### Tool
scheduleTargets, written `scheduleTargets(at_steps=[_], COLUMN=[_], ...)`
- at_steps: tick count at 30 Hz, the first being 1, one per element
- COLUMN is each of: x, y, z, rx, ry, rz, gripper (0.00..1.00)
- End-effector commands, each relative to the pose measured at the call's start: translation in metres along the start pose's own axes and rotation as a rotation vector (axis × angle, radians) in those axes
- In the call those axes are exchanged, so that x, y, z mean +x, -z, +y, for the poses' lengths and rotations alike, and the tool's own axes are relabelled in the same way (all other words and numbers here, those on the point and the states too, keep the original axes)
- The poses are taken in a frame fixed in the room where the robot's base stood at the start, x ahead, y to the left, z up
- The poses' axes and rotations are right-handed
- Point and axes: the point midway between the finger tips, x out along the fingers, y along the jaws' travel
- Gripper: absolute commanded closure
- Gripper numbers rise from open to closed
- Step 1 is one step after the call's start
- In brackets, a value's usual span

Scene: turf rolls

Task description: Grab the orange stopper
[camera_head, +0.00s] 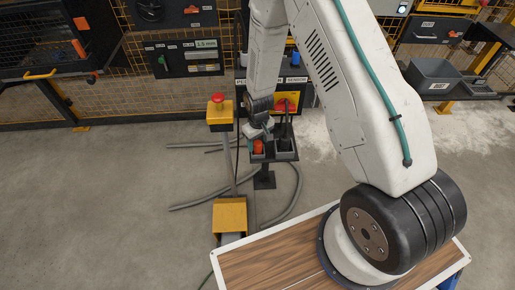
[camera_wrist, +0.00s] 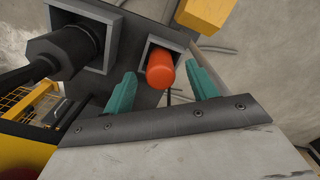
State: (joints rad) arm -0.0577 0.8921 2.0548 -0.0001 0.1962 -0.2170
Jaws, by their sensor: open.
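The orange stopper (camera_wrist: 160,70) stands in a square grey socket (camera_wrist: 148,48) in the wrist view. My gripper (camera_wrist: 163,87) is open, with one teal finger on each side of the stopper and a gap visible on both sides. It does not grip the stopper. In the head view the stopper (camera_head: 258,147) shows as a small orange shape in the left part of a dark holder (camera_head: 285,156) on a stand. My gripper (camera_head: 260,130) is right above it there, partly hidden by my wrist.
A black tool (camera_wrist: 68,48) sits in the neighbouring socket, close to my gripper. A yellow box with a red button (camera_head: 218,113) stands left of the holder. A yellow foot pedal (camera_head: 230,215) and grey hoses lie on the floor. A yellow mesh fence runs behind.

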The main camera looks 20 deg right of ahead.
Motion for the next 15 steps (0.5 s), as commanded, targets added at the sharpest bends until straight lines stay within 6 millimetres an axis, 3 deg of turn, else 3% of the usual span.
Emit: scheduleTargets(at_steps=[3,11,15], x=[0.0115,0.0132,0.0131], y=[0.0007,0.0009,0.0008], z=[0.0001,0.0003,0.0003], rx=[0.0,0.0,0.0], ry=[0.0,-0.001,0.0], rz=[0.001,0.002,0.002], gripper=[0.42,0.42,0.81])
